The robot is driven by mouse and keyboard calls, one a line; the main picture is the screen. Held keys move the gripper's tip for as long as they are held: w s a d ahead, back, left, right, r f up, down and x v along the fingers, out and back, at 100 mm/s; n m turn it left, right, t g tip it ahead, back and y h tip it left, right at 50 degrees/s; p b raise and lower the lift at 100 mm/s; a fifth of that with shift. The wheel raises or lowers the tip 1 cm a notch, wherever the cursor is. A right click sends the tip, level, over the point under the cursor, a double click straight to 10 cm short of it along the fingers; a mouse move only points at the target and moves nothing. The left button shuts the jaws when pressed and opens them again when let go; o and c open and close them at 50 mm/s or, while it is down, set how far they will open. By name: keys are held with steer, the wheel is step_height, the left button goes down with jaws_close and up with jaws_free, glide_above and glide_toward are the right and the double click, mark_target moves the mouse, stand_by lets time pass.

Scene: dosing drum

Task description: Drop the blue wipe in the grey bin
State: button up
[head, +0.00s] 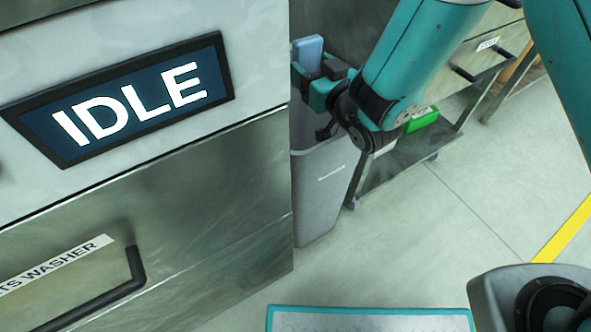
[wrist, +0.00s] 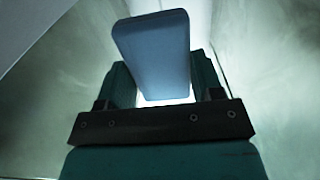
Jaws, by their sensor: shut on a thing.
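The blue wipe (head: 307,50) is a flat, pale blue block in the head view. It also shows in the wrist view (wrist: 152,50), between the two fingers. My gripper (head: 312,80) is shut on it and holds it raised. The grey bin (head: 320,195) stands on the floor beside the steel washer, with a small label on its front. My gripper and wrist overlap the top of the bin in the head view and hide much of its opening. I cannot tell whether the wipe is fully over the opening.
The steel washer (head: 200,230) with an IDLE display (head: 125,98) fills the left and hides part of the bin. A low metal cart (head: 400,160) with a green box (head: 422,119) stands right of the bin. Open floor (head: 430,240) lies in front, with a yellow line (head: 565,232) at the right.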

steer(key=o, duration=1)
step_height(320, 180, up, 20)
steer(key=p, duration=1.6)
steer(key=shift+p, duration=0.3)
steer(key=shift+f, duration=0.1)
